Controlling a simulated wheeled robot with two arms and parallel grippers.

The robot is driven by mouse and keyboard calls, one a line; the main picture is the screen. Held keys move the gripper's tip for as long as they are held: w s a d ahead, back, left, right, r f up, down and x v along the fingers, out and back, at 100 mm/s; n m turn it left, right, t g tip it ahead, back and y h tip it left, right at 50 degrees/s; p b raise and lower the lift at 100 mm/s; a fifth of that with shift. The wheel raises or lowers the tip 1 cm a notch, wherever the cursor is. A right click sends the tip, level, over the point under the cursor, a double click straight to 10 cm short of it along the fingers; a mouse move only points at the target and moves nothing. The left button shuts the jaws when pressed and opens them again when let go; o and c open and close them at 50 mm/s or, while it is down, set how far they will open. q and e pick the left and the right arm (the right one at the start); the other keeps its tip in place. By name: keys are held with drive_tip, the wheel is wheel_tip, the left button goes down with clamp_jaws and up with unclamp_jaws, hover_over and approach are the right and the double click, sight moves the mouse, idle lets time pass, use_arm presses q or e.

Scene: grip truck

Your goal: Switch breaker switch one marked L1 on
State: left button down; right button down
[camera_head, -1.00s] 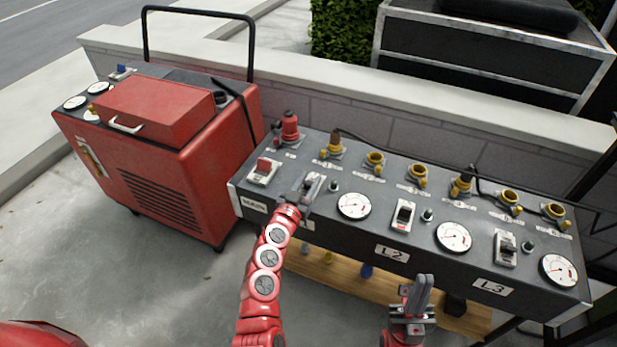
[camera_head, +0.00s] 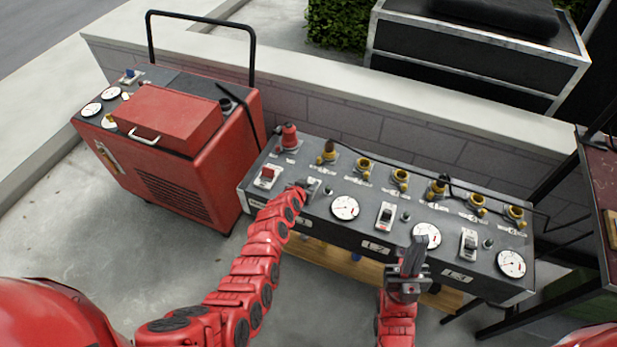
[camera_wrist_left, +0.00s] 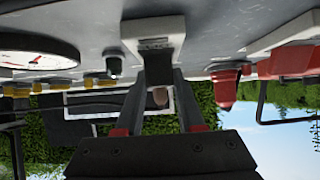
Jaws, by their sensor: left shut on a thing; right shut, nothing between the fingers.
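The L1 breaker (camera_head: 314,186) is a small white-framed switch on the top of the grey power panel (camera_head: 350,238). In the head view my left gripper (camera_head: 302,187) covers much of it, and my arm partly hides the label below. In the left wrist view the breaker's white frame (camera_wrist_left: 140,29) is straight ahead. My left gripper (camera_wrist_left: 158,75) reaches its dark switch part with both fingers and is shut on it. The lever's exact position is hidden. My right gripper (camera_head: 415,245) is shut and empty, in front of the panel near the L3 label.
The L2 breaker (camera_head: 386,216) and L3 breaker (camera_head: 468,243) sit further right, with round gauges (camera_head: 345,207) between. A red-switched breaker (camera_head: 267,176) is left of L1. Yellow sockets line the back. A red machine (camera_head: 175,170) stands left, and a dark frame is at the right.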

use_arm(q)
drive_tip(key=shift+w+p, duration=0.1)
drive_tip(key=shift+p, duration=0.2)
drive_tip(key=c, duration=0.5)
unclamp_jaws()
drive_tip(key=shift+v, duration=1.3)
drive_tip(key=b+v, duration=0.2)
drive_tip(key=v, duration=1.2)
drive_tip(key=shift+s+r+b, duration=0.2)
drive_tip(key=shift+r+b, duration=0.1)
